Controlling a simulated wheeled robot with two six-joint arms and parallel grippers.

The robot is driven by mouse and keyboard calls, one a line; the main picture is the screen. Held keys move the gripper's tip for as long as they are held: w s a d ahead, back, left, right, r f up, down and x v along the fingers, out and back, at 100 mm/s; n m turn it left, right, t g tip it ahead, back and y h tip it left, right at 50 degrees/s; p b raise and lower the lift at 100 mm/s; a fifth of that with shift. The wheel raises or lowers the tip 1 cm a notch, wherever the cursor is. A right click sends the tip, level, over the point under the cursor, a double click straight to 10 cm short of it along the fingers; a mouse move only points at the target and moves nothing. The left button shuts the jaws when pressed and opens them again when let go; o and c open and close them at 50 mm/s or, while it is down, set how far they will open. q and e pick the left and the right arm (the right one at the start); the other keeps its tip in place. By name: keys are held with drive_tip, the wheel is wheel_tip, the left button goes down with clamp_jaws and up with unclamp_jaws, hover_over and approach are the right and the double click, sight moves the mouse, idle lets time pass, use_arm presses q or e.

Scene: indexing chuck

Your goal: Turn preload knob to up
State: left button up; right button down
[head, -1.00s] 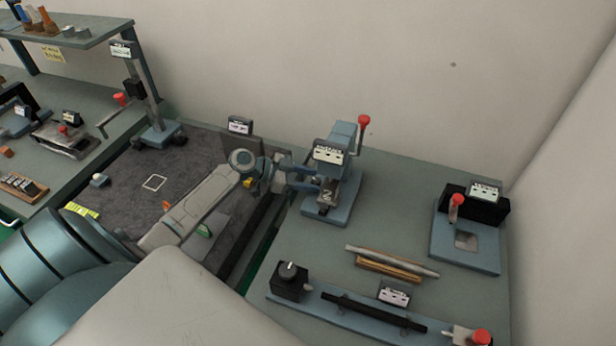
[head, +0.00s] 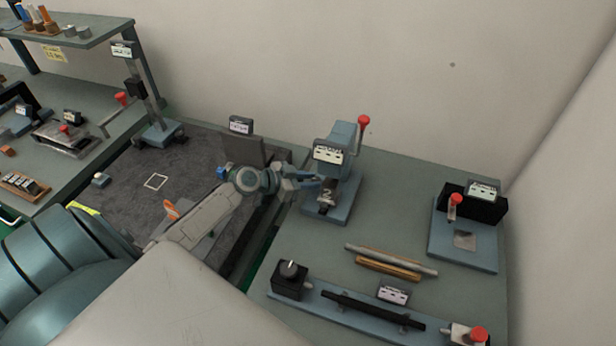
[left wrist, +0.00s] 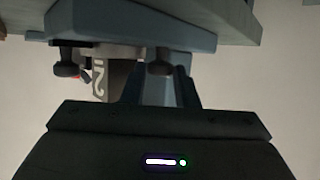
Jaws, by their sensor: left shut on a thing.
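A blue-grey bench device (head: 342,165) with a white label, a red-topped lever and a "2" on its front stands on the right-hand bench. My left gripper (head: 318,182) reaches its front from the left, with its fingertips at the device. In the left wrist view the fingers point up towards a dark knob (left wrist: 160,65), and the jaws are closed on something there. The exact contact is hard to see. A second dark knob (left wrist: 66,65) sits left of it, beside the "2". The knob's pointing direction cannot be read. My right gripper is not in view.
A black box with a dial (head: 290,270) stands on a long blue-grey base at the front. A rod on a wooden block (head: 390,262) lies behind it. Another lever fixture (head: 465,235) stands at the right.

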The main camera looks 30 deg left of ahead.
use_arm(q)
drive_tip(key=shift+s+d+n+y+p, duration=0.15)
drive_tip(key=shift+n+y+p, duration=0.15)
drive_tip(key=shift+n+y, duration=0.15)
drive_tip(key=shift+t, duration=0.4)
drive_tip(key=o, duration=1)
drive_tip(key=shift+c, duration=0.2)
